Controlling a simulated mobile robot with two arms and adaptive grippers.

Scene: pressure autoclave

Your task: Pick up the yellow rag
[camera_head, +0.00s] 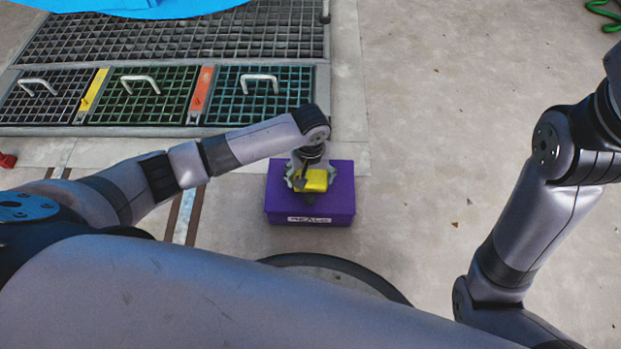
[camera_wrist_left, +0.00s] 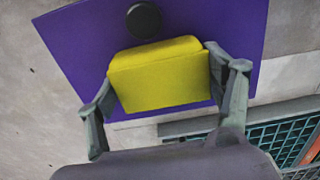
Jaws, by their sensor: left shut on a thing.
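The yellow rag (camera_head: 313,180) is a folded block over the purple box in the head view. It also shows in the left wrist view (camera_wrist_left: 158,75), between the two fingers. My left gripper (camera_head: 311,182) is shut on the rag, with one finger at each side of it; the fingers also show in the left wrist view (camera_wrist_left: 160,85). I cannot tell whether the rag touches the box top. My right arm comes in at the right, but its gripper is out of view.
The purple box (camera_head: 338,205) with a white label stands on the concrete floor; a round black knob (camera_wrist_left: 144,20) is on its top. Metal grates (camera_head: 150,95) with handles lie behind it. A green hose (camera_head: 603,12) is at the far right. Floor to the right is mostly clear.

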